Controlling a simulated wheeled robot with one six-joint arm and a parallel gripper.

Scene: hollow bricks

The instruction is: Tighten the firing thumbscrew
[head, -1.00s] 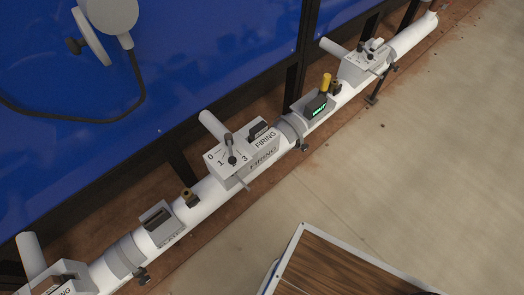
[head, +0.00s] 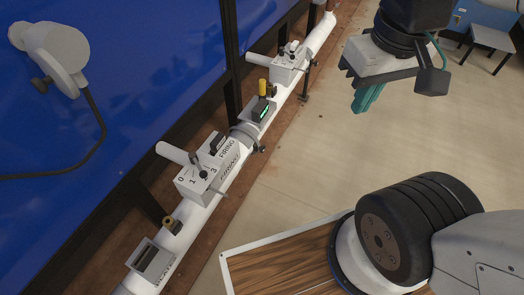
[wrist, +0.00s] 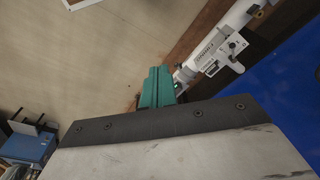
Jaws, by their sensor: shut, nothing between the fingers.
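The box labelled FIRING (head: 207,172) sits on the white pipe (head: 197,217), with a 0-1-3 dial face, a lever and a thin rod at its front. A dark thumbscrew (head: 260,149) sticks out below the collar (head: 243,134) just beyond this box. I cannot tell whether that is the firing thumbscrew. My gripper (head: 366,96) has teal fingers, shut and empty, held above the floor right of the pipe and apart from it. In the wrist view the fingers (wrist: 157,87) point toward the floor, and a box (wrist: 223,53) on the pipe shows beyond them.
A small device with a green screen (head: 259,110) and another dial box (head: 288,62) sit farther along the pipe. A blue panel (head: 130,130) stands behind.

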